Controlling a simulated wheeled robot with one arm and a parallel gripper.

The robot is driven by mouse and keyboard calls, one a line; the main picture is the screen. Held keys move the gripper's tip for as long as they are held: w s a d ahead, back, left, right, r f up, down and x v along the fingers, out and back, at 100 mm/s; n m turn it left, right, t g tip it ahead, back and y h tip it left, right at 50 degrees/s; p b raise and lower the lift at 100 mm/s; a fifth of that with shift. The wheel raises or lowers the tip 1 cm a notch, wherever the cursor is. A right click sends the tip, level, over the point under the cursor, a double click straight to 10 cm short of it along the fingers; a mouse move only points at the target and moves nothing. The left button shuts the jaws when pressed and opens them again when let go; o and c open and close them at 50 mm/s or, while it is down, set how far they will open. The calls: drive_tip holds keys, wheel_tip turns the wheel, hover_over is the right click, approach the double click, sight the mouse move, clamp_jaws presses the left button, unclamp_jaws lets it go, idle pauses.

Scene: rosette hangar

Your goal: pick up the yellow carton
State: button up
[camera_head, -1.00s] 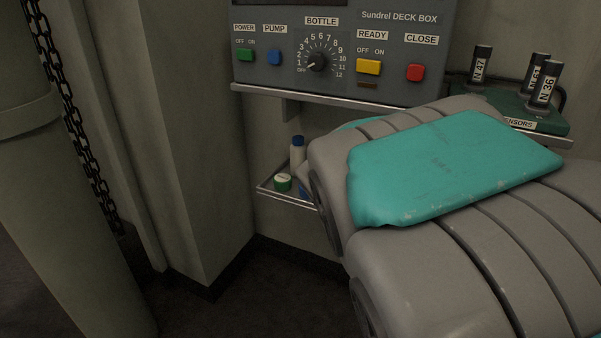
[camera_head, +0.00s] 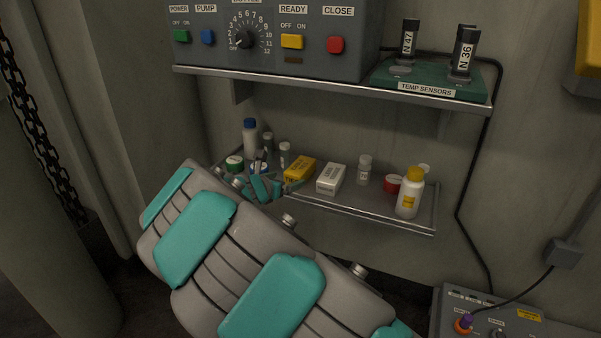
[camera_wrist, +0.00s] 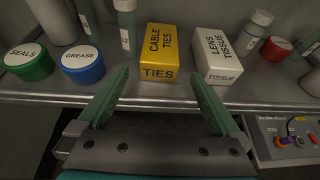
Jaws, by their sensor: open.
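The yellow carton (camera_head: 299,170) lies on the lower metal shelf between small bottles and a white carton. In the wrist view the yellow carton (camera_wrist: 160,52) reads "CABLE TIES" and sits near the shelf's front edge, ahead of the gap between my fingers. My gripper (camera_wrist: 160,95) is open and empty, its two green fingers spread and pointing at the shelf. In the head view my gripper (camera_head: 262,186) is small and partly hidden by my arm, just left of the yellow carton. The carton appears untouched.
The white "LENS TISSUE" carton (camera_wrist: 221,55) stands close on the right. A bottle (camera_wrist: 127,26) is close behind left. The upper shelf (camera_head: 330,88) hangs above.

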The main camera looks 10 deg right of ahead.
sight(292, 179)
drive_tip(key=x, duration=0.2)
drive_tip(key=f+x, duration=0.1)
drive_tip(key=x, duration=0.2)
drive_tip(key=shift+a, duration=0.15)
drive_tip(key=shift+w+d+f, duration=0.15)
drive_tip(key=shift+w+d, duration=0.2)
drive_tip(key=shift+c, duration=0.4)
drive_tip(key=c, duration=1.3)
drive_tip(key=shift+o, duration=0.2)
